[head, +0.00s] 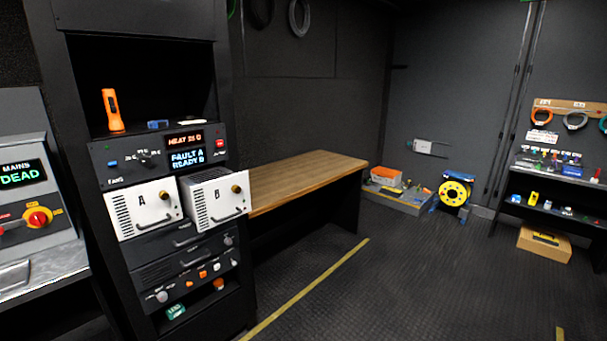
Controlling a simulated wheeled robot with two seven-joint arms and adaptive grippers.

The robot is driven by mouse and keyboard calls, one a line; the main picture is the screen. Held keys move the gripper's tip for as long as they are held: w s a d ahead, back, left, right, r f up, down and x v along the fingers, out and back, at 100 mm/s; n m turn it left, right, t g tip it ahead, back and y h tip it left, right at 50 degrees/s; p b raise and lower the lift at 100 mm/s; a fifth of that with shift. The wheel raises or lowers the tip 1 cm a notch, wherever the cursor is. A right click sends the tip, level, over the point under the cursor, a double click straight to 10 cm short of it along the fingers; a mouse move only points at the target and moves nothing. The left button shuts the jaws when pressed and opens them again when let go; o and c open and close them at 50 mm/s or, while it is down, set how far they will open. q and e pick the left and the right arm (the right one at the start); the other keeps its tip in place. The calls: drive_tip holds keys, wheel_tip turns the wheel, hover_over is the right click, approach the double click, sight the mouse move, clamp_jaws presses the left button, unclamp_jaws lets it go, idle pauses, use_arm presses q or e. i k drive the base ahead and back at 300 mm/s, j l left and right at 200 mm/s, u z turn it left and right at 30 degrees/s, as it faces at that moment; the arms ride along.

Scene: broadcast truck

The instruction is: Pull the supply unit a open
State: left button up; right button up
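Supply unit A (142,208) is a white box front with a vented grille, a letter A, a brass knob and a dark handle, set in the black rack at left. Its front looks about level with the rack face, though the angle makes this hard to judge. Supply unit B (215,197), with the same kind of front, sits right beside it and juts out of the rack, its top and side showing. Above them a panel display (187,159) reads FAULT A and READY B. Neither of my grippers is in view.
A mains panel (27,195) reading DEAD stands left of the rack. A wooden bench (300,180) adjoins the rack's right side. An orange torch (112,110) stands on the shelf above. The dark floor (400,280) in front is clear, crossed by a yellow line.

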sight(137, 210)
drive_tip(key=u, duration=1.25)
